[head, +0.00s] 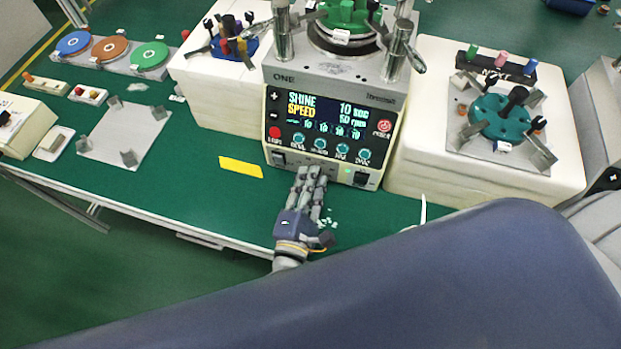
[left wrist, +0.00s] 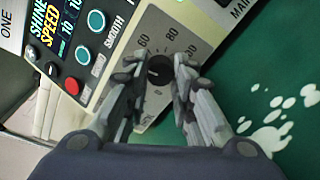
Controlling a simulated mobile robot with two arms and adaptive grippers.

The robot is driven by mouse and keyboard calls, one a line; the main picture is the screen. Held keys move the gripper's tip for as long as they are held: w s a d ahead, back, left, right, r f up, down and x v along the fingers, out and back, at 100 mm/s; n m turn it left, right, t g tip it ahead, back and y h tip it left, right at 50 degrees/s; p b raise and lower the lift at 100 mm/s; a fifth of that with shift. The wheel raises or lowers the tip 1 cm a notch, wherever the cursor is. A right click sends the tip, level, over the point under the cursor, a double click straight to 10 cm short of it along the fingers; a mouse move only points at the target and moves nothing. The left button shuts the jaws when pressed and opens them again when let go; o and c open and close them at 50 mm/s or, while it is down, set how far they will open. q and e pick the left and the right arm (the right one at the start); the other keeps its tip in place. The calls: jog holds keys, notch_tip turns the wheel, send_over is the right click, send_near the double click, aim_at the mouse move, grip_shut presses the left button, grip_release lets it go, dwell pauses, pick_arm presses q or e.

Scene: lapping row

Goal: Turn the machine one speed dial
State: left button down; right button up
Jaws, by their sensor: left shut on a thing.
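Machine one (head: 335,115) stands mid-table with a dark panel, a lit display reading SHINE SPEED, and several teal buttons. My left gripper (head: 312,172) reaches up to the lower front of the machine and hides the dial in the head view. In the left wrist view the black round speed dial (left wrist: 159,69) sits on a grey plate with a printed number scale. The left gripper (left wrist: 158,72) has its fingers on both sides of the dial, shut on it. Exact contact points are partly hidden by the fingers. My right gripper is not in view.
A white block with a teal fixture (head: 497,118) stands to the right, and another white block (head: 215,85) to the left. A yellow strip (head: 240,167) and a grey plate (head: 125,135) lie on the green table. Small white flecks lie beside the gripper.

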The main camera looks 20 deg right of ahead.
pick_arm(q)
jog(key=m+p, duration=0.1)
jog(key=m, duration=0.2)
jog(key=shift+m+y, duration=0.3)
jog(key=shift+m, duration=0.1)
jog(key=shift+m+t, duration=0.3)
jog(key=shift+m, duration=0.6)
jog(key=shift+w+m, duration=0.1)
jog(key=shift+m, duration=0.2)
jog(key=c, duration=1.3)
grip_release()
jog(key=v, duration=1.2)
